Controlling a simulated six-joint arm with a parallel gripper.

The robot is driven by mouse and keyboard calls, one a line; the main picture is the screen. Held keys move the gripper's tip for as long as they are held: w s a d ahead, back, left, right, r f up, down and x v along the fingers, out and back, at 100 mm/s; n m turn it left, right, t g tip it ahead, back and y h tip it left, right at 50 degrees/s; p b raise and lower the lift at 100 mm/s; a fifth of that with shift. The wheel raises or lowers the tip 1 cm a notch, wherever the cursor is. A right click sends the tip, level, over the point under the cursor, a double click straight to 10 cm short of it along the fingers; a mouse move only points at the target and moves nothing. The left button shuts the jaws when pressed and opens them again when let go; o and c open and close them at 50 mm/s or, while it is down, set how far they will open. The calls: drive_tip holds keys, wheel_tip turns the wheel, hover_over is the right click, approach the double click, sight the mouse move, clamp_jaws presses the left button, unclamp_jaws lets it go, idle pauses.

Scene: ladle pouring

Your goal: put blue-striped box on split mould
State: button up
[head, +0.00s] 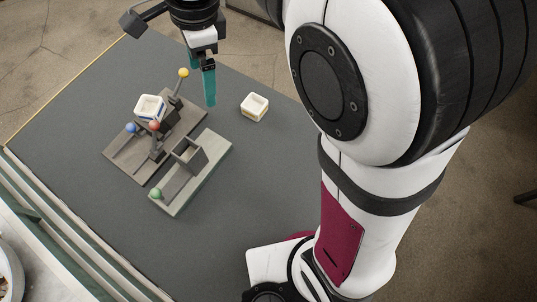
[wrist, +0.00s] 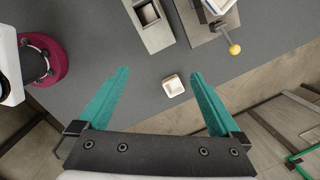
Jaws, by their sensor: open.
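The blue-striped box (head: 150,107), white and open-topped, sits raised on the darker fixture, among its knobbed levers. Part of it shows at the top edge of the wrist view (wrist: 217,5). The darker fixture (head: 127,151) has a flat base and yellow, red and blue knobs. A lighter fixture (head: 190,182) beside it has a square hollow block and a green knob. I cannot tell for certain which is the split mould. My gripper (wrist: 161,73) is open and empty, its teal fingers pointing down above the table, to the right of the blue-striped box in the head view (head: 209,88).
A white box with a yellowish stripe (head: 254,107) stands alone on the grey table (head: 82,105); in the wrist view it appears between the fingers (wrist: 173,85), below them. The yellow-knobbed lever (head: 183,73) sticks up near the gripper. The table's far left is clear.

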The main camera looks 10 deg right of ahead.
drive_tip(key=s+d+f+n, duration=0.2)
drive_tip(key=s+d+n, duration=0.3)
drive_tip(key=s, duration=0.6)
drive_tip(key=s+d+f+n, duration=0.2)
drive_tip(key=s+d+n, duration=0.2)
drive_tip(key=s, duration=0.7)
drive_tip(key=shift+d+f+n, duration=0.35)
drive_tip(key=shift+d+n, duration=0.05)
drive_tip(key=shift+d, duration=0.2)
